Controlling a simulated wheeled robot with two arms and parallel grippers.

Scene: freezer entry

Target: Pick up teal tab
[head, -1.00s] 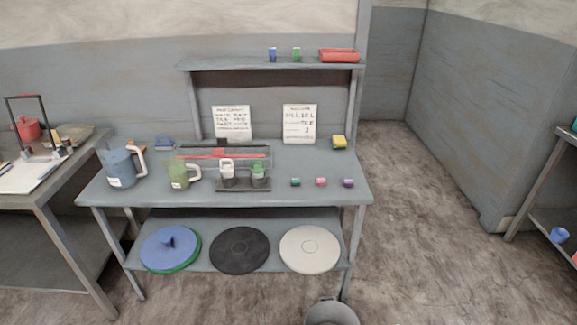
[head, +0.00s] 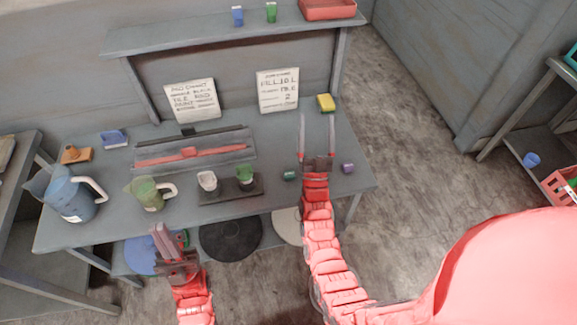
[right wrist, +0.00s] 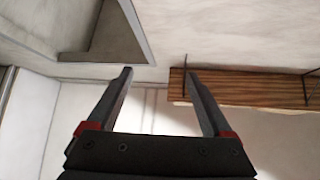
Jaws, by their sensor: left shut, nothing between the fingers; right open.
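The small teal tab (head: 289,175) lies on the grey table near its front right, in the head view. My right gripper (head: 317,118) is open and empty, just to the right of the teal tab, its fingers pointing toward the back of the table. In the right wrist view its spread fingers (right wrist: 159,73) have nothing between them, and no tab shows there. My left gripper (head: 168,238) is shut and empty at the table's front edge, left of centre. The purple tab (head: 347,168) lies right of my right gripper. The pink tab is not visible.
A dark stand (head: 230,190) with a white cup (head: 207,181) and a green cup (head: 244,174) is left of the teal tab. A green jug (head: 147,194) and a blue jug (head: 72,196) stand further left. A yellow sponge (head: 326,103) lies at the back right.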

